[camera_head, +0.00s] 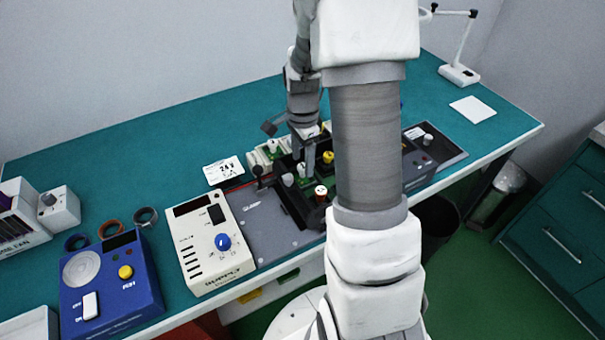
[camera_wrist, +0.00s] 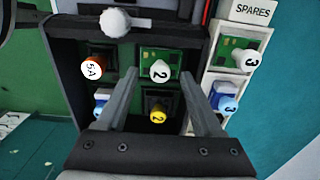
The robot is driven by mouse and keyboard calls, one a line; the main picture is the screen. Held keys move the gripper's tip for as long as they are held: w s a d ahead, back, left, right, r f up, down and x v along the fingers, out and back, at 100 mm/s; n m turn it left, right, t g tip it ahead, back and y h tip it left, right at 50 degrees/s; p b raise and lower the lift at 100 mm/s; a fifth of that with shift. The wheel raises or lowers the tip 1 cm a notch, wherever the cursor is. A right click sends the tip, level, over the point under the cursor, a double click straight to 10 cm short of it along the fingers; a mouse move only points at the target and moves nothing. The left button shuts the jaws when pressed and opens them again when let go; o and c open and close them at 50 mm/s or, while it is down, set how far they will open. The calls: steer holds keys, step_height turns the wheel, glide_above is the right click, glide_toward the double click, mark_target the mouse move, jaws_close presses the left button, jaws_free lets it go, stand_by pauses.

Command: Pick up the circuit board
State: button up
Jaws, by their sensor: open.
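A board with a white knob marked 2 (camera_wrist: 160,70) sits in a dark rack (camera_wrist: 70,45), between the tips of my gripper (camera_wrist: 160,78). A board with a yellow knob marked 2 (camera_wrist: 156,107) sits below it, also between the fingers. To the left are an orange-ringed knob marked 5A (camera_wrist: 92,68) and a blue-and-white knob (camera_wrist: 102,98). My gripper is open and empty, pointing down over the rack. In the head view my gripper (camera_head: 309,158) partly hides the boards.
A white spares rack (camera_wrist: 213,70) beside the dark rack holds boards with white and blue knobs marked 3. A cream supply box (camera_head: 212,240), a blue box (camera_head: 108,285) and a 24 V card (camera_head: 224,170) lie on the teal bench (camera_head: 190,125). The bench's back left is clear.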

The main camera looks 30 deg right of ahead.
steer(key=shift+f, duration=0.65)
jaws_close()
steer(key=shift+r, duration=0.15)
